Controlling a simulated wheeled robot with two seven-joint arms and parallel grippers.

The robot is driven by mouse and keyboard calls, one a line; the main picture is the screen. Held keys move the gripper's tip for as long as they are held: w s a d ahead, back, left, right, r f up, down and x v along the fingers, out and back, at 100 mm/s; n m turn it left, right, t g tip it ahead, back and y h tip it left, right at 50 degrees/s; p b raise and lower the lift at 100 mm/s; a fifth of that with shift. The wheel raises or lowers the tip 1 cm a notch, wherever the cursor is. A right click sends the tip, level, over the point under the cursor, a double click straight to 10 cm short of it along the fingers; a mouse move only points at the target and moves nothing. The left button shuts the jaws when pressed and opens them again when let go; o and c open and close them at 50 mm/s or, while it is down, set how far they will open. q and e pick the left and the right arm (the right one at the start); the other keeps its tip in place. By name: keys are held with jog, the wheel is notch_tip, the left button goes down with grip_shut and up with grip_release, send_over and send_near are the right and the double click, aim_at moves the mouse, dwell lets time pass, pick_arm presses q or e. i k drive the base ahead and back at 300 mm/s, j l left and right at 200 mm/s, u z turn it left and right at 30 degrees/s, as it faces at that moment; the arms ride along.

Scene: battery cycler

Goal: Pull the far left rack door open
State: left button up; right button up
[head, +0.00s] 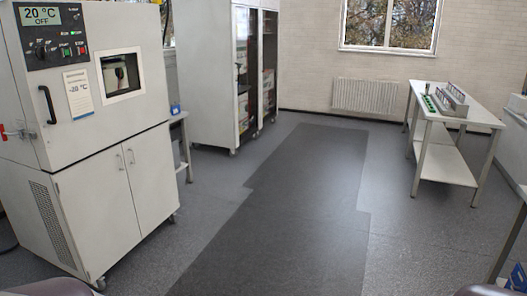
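A tall white rack (205,75) on casters stands at the back, left of centre. Its right-facing front has two tall, narrow glazed doors with pale frames, a left one (242,75) and a right one (268,65). Both look shut, though the steep angle makes this hard to judge. Red and white items show dimly behind the glass. The door handles are too small to make out. Neither gripper is in view; only dark rounded parts, probably of my arms, show at the bottom edge, well apart from the rack.
A white test chamber (115,190) with a "20 °C OFF" display stands at the near left. A small table (180,125) is behind it. A white bench (470,112) with grey devices stands at the right. The dark floor strip (305,205) between them is clear up to the rack.

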aim_at(238, 143)
jog(key=i+l, duration=0.1)
jog(key=i, duration=8.15)
jog(key=j, duration=0.1)
